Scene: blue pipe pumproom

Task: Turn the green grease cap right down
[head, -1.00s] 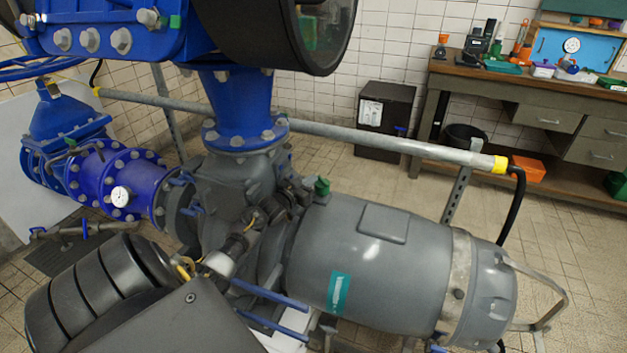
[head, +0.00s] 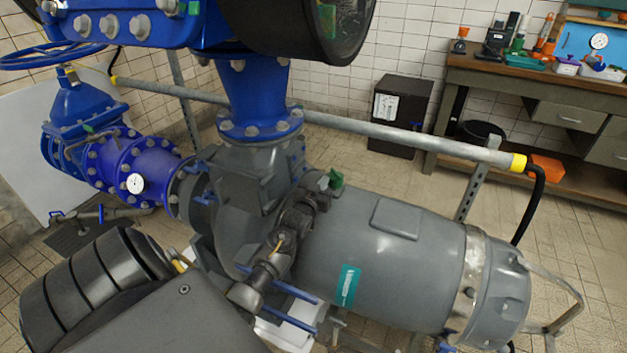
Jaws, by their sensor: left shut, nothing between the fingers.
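The green grease cap (head: 335,179) stands on top of the grey pump housing, near its end toward the blue riser pipe. My left arm comes in from the lower left, and my left gripper (head: 320,194) is shut with nothing held. Its dark fingers are right beside the cap, on its left and near side, and overlap the cap's foot in the picture. I cannot tell whether they touch it. The cap's lower part is partly hidden. My right gripper is not in view.
The grey pump (head: 385,255) fills the middle right. A blue flanged pipe (head: 254,95) rises behind the gripper, and a grey rail (head: 400,137) with a yellow end runs behind the pump. A workbench (head: 500,85) stands at the back right.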

